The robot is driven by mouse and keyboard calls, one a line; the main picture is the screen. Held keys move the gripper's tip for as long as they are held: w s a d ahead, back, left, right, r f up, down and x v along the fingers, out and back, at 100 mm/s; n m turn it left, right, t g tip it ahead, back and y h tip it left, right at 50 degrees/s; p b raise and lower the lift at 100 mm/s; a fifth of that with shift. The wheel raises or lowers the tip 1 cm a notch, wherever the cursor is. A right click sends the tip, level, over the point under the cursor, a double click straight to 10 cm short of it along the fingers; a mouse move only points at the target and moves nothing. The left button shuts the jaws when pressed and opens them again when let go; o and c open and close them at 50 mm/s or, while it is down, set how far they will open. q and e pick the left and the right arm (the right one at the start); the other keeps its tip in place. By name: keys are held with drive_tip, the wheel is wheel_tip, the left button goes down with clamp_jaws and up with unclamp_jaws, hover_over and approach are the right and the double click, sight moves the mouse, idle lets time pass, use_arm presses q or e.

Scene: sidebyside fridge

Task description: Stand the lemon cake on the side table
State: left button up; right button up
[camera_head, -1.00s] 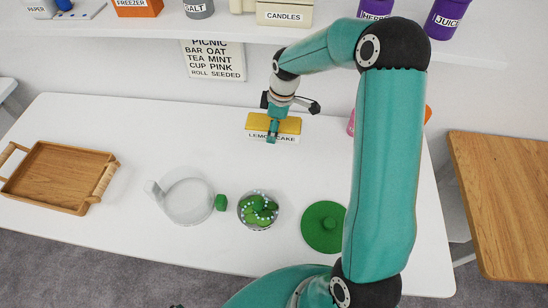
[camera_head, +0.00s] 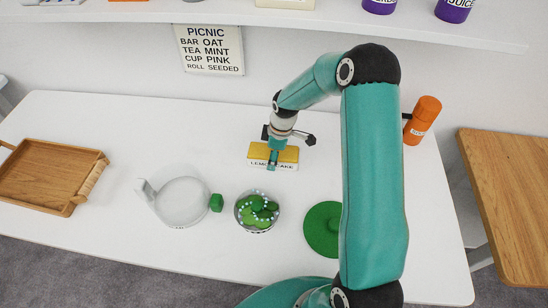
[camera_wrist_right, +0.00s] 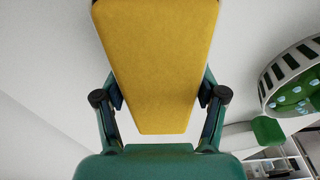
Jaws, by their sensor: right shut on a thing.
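The lemon cake (camera_head: 287,154) is a yellow block with a white name label, over the middle of the white table in the head view. My right gripper (camera_head: 273,158) is shut on it from above. In the right wrist view the cake's yellow face (camera_wrist_right: 155,60) fills the space between the fingers of my right gripper (camera_wrist_right: 160,100). I cannot tell whether the cake touches the white table. A wooden table (camera_head: 510,200), likely the side table, stands at the right edge with a bare visible top. My left gripper is not in view.
On the white table (camera_head: 120,120) are a wooden tray (camera_head: 45,172), a clear round vessel (camera_head: 183,203), a bowl with green pieces (camera_head: 257,211), a green disc (camera_head: 320,228) and an orange bottle (camera_head: 423,120). A shelf (camera_head: 300,22) runs above. A gap separates the two tables.

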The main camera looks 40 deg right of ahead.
drive_tip(key=shift+r, duration=0.1)
drive_tip(key=o, duration=1.1)
drive_tip(key=shift+f, duration=0.2)
drive_tip(key=o, duration=0.5)
drive_tip(key=shift+r, duration=0.1)
drive_tip(key=r+p, duration=0.2)
drive_tip(key=r, duration=0.1)
drive_tip(key=s+r+p, duration=0.1)
drive_tip(key=r+p, duration=0.1)
drive_tip(key=r, duration=0.2)
drive_tip(key=d+r+p, duration=0.1)
drive_tip(key=r+p, duration=0.2)
drive_tip(key=shift+s+r, duration=0.15)
drive_tip(key=shift+r, duration=0.25)
drive_tip(key=shift+s+r, duration=0.1)
drive_tip(key=shift+r, duration=0.5)
